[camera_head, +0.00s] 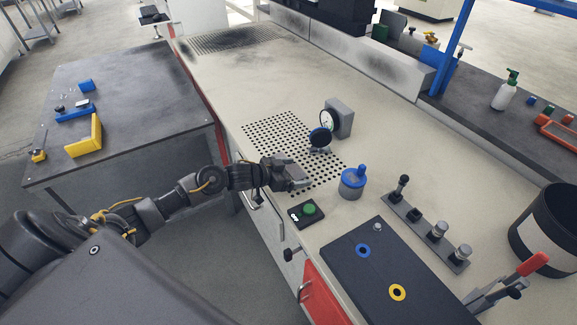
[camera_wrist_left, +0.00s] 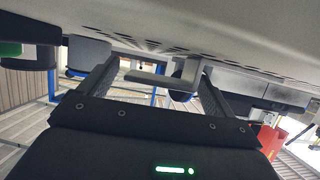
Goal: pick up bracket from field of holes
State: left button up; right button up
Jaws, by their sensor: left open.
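The field of holes (camera_head: 268,130) is a perforated patch in the pale bench top. My left gripper (camera_head: 297,174) is low over its near edge, fingers pointing right across it. In the left wrist view, which shows the bench upside down, the open fingers (camera_wrist_left: 155,88) stand either side of a light grey L-shaped piece, which looks like the bracket (camera_wrist_left: 150,77). I see no finger closed on it; whether either touches it I cannot tell. In the head view the gripper mostly hides this spot. My right gripper is not in view.
A dial gauge (camera_head: 327,120) on a grey block stands behind the holes. A blue-topped canister (camera_head: 352,183) stands to the right and a green button box (camera_head: 307,212) in front. A dark plate (camera_head: 370,285) and a row of knobs (camera_head: 437,232) lie nearer.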

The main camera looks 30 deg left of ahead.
pick_arm(q)
jog(key=shift+w+d+f, duration=0.15)
jog(key=shift+w, duration=0.15)
jog(key=c, duration=1.2)
jog(key=shift+c, duration=0.8)
jog(key=shift+r, duration=0.75)
jog(key=s+d+r, duration=0.1)
jog(key=s+r, duration=1)
jog(key=s, duration=0.3)
jog(key=shift+d+r+p, duration=0.25)
jog(key=shift+r+p, duration=0.1)
